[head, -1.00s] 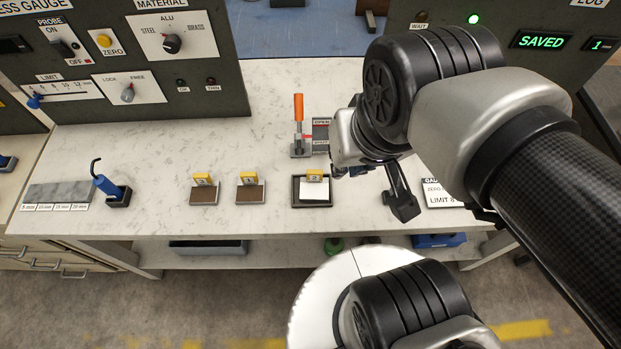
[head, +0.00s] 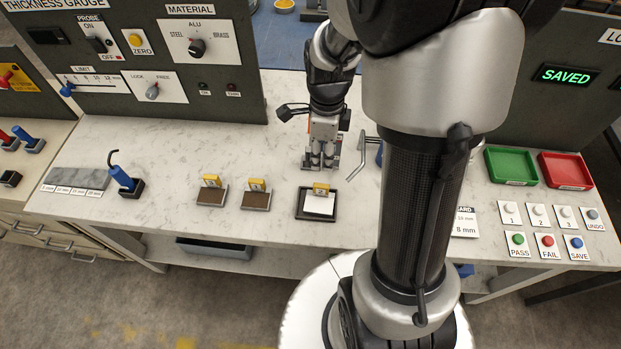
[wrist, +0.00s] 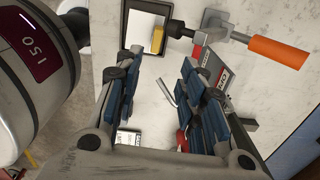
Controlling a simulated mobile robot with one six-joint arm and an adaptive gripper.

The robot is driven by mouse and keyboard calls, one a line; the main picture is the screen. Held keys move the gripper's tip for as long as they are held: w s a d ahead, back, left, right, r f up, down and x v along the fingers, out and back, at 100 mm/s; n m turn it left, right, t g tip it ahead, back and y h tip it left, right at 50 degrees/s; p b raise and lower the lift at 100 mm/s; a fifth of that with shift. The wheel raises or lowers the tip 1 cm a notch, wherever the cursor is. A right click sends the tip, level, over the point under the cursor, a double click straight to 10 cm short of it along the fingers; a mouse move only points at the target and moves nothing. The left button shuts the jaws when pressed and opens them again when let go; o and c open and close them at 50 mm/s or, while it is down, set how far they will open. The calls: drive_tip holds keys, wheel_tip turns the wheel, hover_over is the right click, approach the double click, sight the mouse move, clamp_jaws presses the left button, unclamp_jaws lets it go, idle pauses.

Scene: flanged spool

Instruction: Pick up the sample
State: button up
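Three yellow-tagged places stand on the pale counter: two brown pads, the left one (head: 212,195) and the middle one (head: 257,199), and a black tray (head: 300,212) with a white piece (head: 320,205) and yellow tag. I cannot tell for sure which thing is the sample. My gripper (head: 322,163) points down behind the black tray, near the clamp. In the wrist view my gripper (wrist: 162,78) is open, its blue-padded fingers apart with nothing held. A bent grey rod (wrist: 168,93) shows between them. The clamp's orange handle (wrist: 278,52) lies to the right.
A blue-handled probe (head: 121,177) stands at left. A green tray (head: 511,167), a red tray (head: 565,170) and several buttons (head: 518,239) are at right. Gauge panels rise behind. My arm hides the counter right of the black tray.

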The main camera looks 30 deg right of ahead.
drive_tip(key=b, duration=0.3)
approach(321, 185)
drive_tip(key=f, duration=0.5)
drive_tip(key=shift+w+d+f, duration=0.15)
drive_tip(key=shift+d+f, duration=0.05)
drive_tip(key=shift+f, duration=0.05)
drive_tip(key=shift+s+a+f+b, duration=0.1)
drive_tip(key=shift+f+b, duration=0.45)
drive_tip(key=shift+f, duration=0.8)
drive_tip(key=shift+s+a+f+b, duration=0.1)
drive_tip(key=shift+f+b, duration=0.4)
drive_tip(key=shift+f, duration=0.85)
drive_tip(key=shift+r, duration=0.1)
clamp_jaws()
